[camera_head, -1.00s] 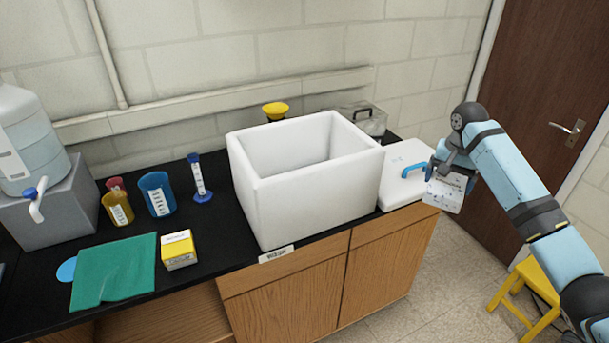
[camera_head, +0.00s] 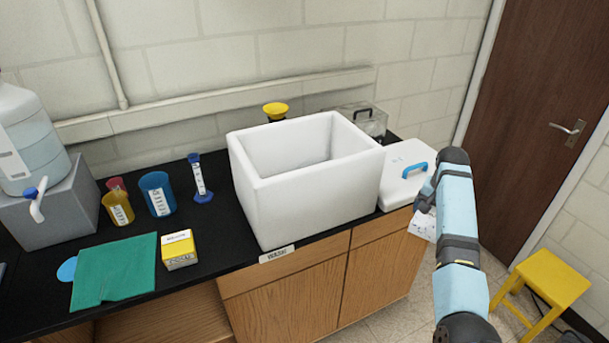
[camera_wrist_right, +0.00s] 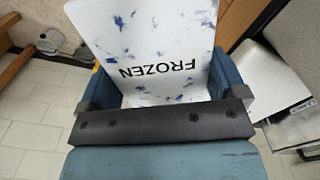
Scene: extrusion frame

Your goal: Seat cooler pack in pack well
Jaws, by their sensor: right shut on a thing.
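The cooler pack (camera_wrist_right: 150,45) is a white slab with blue specks and the word FROZEN. It fills the top middle of the right wrist view, and a white corner of it (camera_head: 423,226) shows beside my arm in the head view. My right gripper (camera_wrist_right: 165,95) is shut on the pack, with a finger at each side. In the head view the right gripper is mostly hidden by my arm, just in front of the lid's right end. The open white cooler box (camera_head: 318,190) stands on the bench to its left. Its inner floor and any pack well are hidden. My left gripper is not in view.
The white lid with a blue handle (camera_head: 399,195) lies right of the box. A clear container (camera_head: 362,118) and yellow funnel (camera_head: 275,110) stand behind. Beakers, a yellow carton (camera_head: 179,250) and a green cloth (camera_head: 115,270) lie left. A yellow stool (camera_head: 548,275) stands right.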

